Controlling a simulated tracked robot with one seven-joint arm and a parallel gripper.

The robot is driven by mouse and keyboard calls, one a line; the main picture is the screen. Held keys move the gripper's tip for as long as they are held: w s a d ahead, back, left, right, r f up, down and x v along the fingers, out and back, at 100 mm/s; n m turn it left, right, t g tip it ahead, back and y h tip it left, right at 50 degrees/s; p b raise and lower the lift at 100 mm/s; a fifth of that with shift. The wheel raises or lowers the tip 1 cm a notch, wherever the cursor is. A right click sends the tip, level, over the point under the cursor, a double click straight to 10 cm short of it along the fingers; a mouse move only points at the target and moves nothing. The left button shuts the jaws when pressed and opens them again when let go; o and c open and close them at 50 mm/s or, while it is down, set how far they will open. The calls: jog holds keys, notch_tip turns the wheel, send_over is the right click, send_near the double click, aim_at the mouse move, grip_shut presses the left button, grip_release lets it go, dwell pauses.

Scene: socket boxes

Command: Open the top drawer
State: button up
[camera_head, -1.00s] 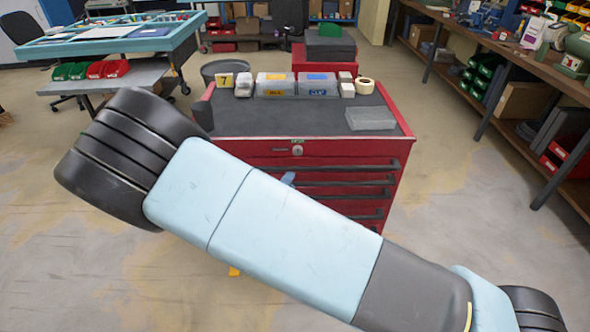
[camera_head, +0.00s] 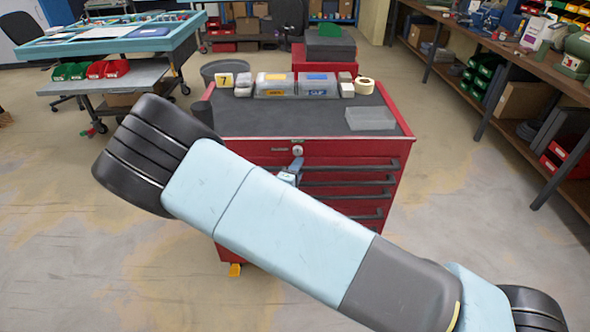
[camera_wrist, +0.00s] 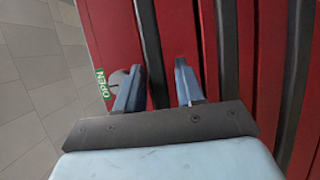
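A red tool cabinet (camera_head: 250,160) stands ahead with its drawers shut. The top drawer's dark handle (camera_head: 365,166) runs across the upper front, below a round lock (camera_head: 297,151). My gripper (camera_head: 294,171) is at the cabinet front near the lock, partly hidden by my arm. In the wrist view, turned sideways, my gripper (camera_wrist: 159,65) is open. Its two blue-grey fingers lie on either side of the dark top handle (camera_wrist: 148,35), one overlapping the lock (camera_wrist: 117,80) beside the green OPEN label. I cannot tell whether the fingers touch the handle.
Bins, a tape roll (camera_head: 365,85) and a clear box (camera_head: 370,118) sit on the cabinet top. A workbench (camera_head: 500,60) stands at right, and a light-blue table (camera_head: 110,40) at back left. The floor around the cabinet is clear.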

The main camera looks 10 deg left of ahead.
grip_shut()
